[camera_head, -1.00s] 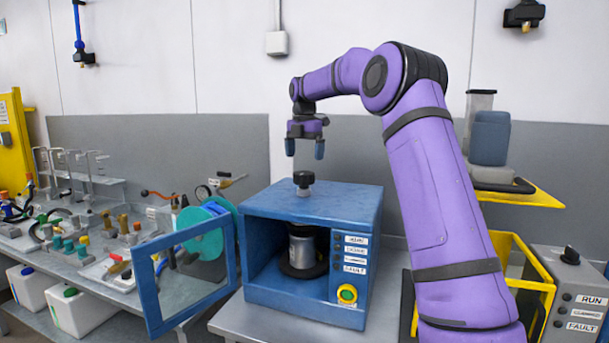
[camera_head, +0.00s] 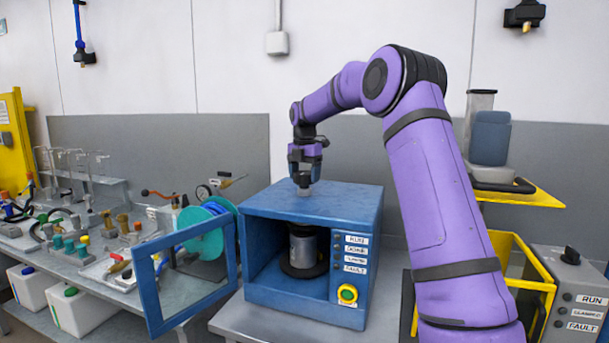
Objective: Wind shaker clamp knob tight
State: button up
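The shaker is a blue box (camera_head: 262,210) on the grey bench, with its front door (camera_head: 158,290) swung open to the left. A grey metal can (camera_head: 302,246) stands upright inside on a dark round base. The black clamp knob (camera_head: 302,181) is on top of the box, with a pale stem under it. My gripper (camera_head: 305,170) points down right at the knob, its fingers around or just above it. The fingers partly hide the knob, and I cannot tell whether they press on it.
A teal reel (camera_head: 203,233) stands behind the open door. The left bench holds several small fittings and tools. A yellow shelf (camera_head: 530,192) and a grey control box (camera_head: 570,290) are at the right.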

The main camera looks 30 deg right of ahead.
jog(key=shift+c, duration=0.8)
jog(key=shift+m, duration=0.3)
